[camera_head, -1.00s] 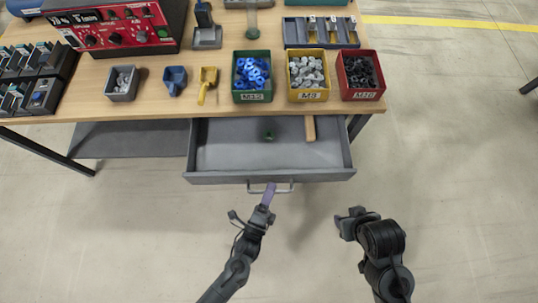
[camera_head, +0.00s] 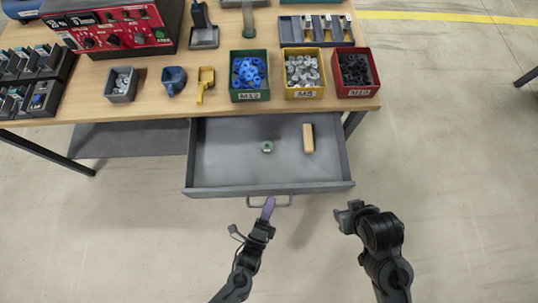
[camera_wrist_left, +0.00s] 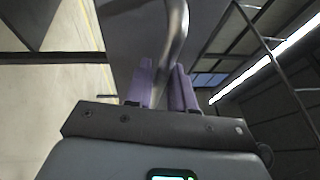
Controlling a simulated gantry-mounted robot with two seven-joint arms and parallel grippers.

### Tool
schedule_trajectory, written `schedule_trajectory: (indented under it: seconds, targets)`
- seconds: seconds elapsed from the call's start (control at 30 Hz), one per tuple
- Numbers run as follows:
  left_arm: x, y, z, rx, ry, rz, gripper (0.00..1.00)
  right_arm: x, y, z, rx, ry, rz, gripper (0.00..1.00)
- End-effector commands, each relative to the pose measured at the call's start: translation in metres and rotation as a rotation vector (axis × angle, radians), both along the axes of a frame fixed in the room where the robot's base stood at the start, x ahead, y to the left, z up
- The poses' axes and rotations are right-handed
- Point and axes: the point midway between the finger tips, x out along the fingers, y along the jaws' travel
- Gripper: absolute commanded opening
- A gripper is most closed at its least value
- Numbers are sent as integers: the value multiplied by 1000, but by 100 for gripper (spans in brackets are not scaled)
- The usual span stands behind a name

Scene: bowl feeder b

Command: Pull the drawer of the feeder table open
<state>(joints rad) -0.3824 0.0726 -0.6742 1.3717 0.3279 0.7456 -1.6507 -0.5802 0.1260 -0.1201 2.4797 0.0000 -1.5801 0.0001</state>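The grey drawer (camera_head: 225,191) stands well out from under the wooden feeder table (camera_head: 150,108), its inside in plain view. My left gripper (camera_head: 268,207) is at the bar handle (camera_head: 284,206) on the drawer front. In the left wrist view, the metal handle (camera_wrist_left: 178,30) passes between the purple fingers (camera_wrist_left: 163,87), which are close around it. My right gripper (camera_head: 339,214) is empty, to the right of the handle and in front of the drawer; its finger opening is hard to see.
A green round part (camera_head: 267,147) and a wooden block (camera_head: 308,138) lie in the drawer. Green (camera_head: 249,96), yellow (camera_head: 304,94) and red (camera_head: 357,92) bins line the table's front edge. The floor before the drawer is clear apart from my arms.

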Motion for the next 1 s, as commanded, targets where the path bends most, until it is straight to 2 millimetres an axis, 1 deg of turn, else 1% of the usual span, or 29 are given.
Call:
schedule_trajectory:
  seconds: [0.23, 0.37, 0.47, 0.8, 1.0]
  targets:
    - [-1, 1, -1, 2, 2, 0, 23, 0, 0, 0, 0, 0, 0, 46]
    - [-9, 4, -2, 2, 2, 0, 23, 0, 0, 2, 1, 0, -1, 46]
    - [-22, 9, -5, 3, 4, 0, 23, 0, 1, 4, 3, 0, -2, 46]
    - [-74, 29, -14, 3, 3, -1, 23, 0, 2, 9, 9, 0, -6, 46]
    - [-93, 36, -18, -1, 0, 0, 23, 0, 2, 10, 9, 0, -6, 46]
